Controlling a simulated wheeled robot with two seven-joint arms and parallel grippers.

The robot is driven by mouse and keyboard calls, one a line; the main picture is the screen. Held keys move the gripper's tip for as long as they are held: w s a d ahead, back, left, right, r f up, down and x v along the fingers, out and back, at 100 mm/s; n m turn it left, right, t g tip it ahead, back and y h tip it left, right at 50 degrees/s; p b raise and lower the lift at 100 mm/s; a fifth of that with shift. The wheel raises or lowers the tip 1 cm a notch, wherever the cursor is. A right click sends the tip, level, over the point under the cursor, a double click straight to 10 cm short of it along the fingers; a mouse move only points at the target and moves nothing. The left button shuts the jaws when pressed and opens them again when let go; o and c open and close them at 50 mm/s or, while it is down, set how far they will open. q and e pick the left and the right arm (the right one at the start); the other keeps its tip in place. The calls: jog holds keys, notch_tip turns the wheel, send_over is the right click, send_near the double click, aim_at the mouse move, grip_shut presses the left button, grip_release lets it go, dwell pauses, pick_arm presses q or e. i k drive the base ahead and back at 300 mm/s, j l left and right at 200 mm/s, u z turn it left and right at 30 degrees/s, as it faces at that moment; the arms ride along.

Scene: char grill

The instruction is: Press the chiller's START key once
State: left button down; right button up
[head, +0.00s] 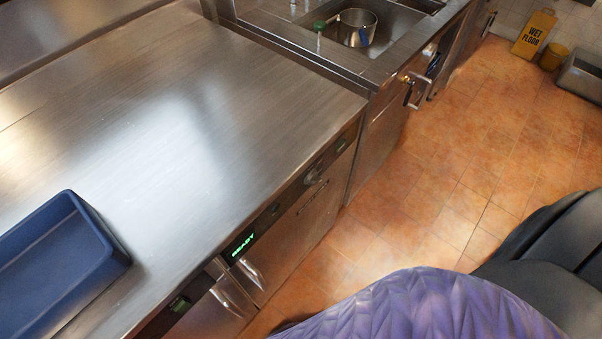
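The chiller is built in under the steel counter, and its front panel (213,271) runs along the counter's front edge. A lit display (243,245) on the panel shows green letters that read READY. A small green key (180,304) sits on the panel to the lower left of the display; its label is too small to read. Metal door handles (232,296) stick out below the panel. Neither of my grippers is in view, and nothing is seen touching the panel.
A blue tray (107,255) lies on the counter (190,120) at the left; the rest of the top is bare. A sink (392,30) with a metal pot (356,24) is at the back. A yellow wet-floor sign (536,34) stands far right on the tiled floor (440,185).

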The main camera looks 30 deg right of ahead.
aim_at(342, 143)
jog(key=z, duration=1.25)
